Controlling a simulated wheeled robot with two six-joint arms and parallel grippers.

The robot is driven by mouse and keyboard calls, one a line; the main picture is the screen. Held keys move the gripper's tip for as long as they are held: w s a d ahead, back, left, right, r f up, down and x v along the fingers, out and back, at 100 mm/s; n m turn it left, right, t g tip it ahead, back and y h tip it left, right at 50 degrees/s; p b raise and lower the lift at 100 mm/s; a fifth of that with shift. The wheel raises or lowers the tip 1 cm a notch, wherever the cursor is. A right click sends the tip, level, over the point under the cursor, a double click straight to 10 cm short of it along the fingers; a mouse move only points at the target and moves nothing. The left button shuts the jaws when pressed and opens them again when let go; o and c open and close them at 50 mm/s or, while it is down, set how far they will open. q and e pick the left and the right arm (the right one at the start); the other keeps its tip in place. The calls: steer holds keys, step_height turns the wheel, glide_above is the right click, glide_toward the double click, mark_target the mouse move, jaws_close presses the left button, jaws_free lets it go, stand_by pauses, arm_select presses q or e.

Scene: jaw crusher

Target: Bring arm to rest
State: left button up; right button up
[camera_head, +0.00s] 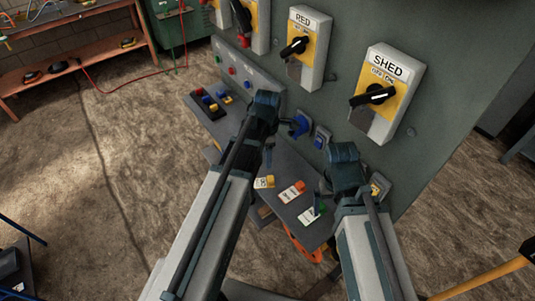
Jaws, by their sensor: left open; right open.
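My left arm rises from the bottom, its dark joint in front of the grey-green panel (455,125). My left gripper (268,156) shows only as a small dark part below that joint, mostly hidden by the arm. My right arm comes up from the bottom right, its dark joint in front of the panel's lower part. My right gripper (325,188) shows only in small part at the left of that joint, near the shelf. Both grippers are open, and I see nothing held in either. Whether either touches the shelf or panel, I cannot tell.
The panel carries a RED switch (307,50) and a SHED switch (386,95), with blue sockets (300,125) below. A narrow grey shelf (270,205) holds small tagged items. An orange bench (105,62) stands at back left.

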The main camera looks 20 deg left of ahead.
arm_select(q)
steer(key=shift+r, duration=0.15)
arm_select(e)
steer(key=shift+r, duration=0.2)
arm_select(q)
step_height(320, 180, down, 13)
steer(key=b, duration=1.3)
arm_select(e)
glide_toward(324, 233)
steer(key=f, duration=0.5)
steer(key=shift+d+f, duration=0.2)
arm_select(q)
steer(key=shift+r, duration=0.1)
arm_select(e)
steer(key=shift+r, duration=0.2)
